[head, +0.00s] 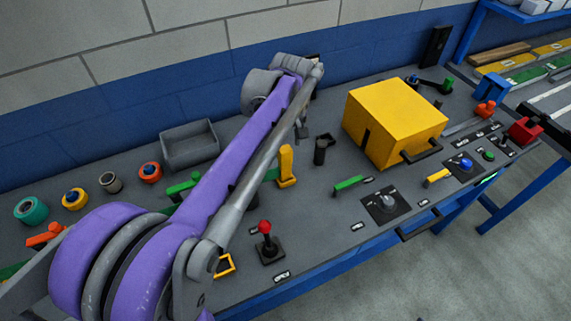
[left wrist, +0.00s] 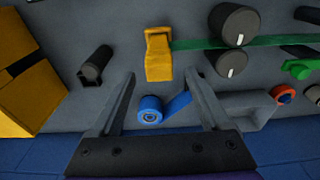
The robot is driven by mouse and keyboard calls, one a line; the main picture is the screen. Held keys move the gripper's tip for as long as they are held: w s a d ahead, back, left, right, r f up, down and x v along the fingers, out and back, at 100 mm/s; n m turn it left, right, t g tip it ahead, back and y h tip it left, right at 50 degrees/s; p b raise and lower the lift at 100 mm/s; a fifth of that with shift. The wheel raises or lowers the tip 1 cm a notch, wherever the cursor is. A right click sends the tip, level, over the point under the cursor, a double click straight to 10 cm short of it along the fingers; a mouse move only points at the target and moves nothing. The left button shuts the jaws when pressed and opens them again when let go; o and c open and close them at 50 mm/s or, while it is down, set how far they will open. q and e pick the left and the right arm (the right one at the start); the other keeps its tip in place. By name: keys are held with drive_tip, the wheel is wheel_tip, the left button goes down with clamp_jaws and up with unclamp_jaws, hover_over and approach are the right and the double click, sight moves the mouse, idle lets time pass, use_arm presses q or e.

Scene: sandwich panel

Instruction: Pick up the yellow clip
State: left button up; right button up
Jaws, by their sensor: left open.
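The yellow clip (head: 286,166) stands upright on the grey panel, left of the big yellow box in the head view. In the left wrist view the yellow clip (left wrist: 158,60) lies just beyond my fingertips, with a green strap running from it to the right. My left gripper (left wrist: 161,80) is open and empty, its two fingers apart and the clip roughly in line with the gap. In the head view my left gripper (head: 304,128) is partly hidden by its own arm, above and behind the clip. My right gripper is not in view.
A blue roll (left wrist: 150,110) with a loose strip sits between my left fingers in the wrist view. A black cylinder (head: 321,148) and the yellow box (head: 395,120) stand right of the clip. A red-knobbed lever (head: 265,228) is in front. Two dark knobs (left wrist: 234,25) flank the strap.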

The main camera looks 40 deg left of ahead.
sight(285, 149)
use_arm(q)
wheel_tip(285, 149, down, 4)
drive_tip(key=shift+f, duration=0.25)
drive_tip(key=shift+c, duration=0.2)
clamp_jaws()
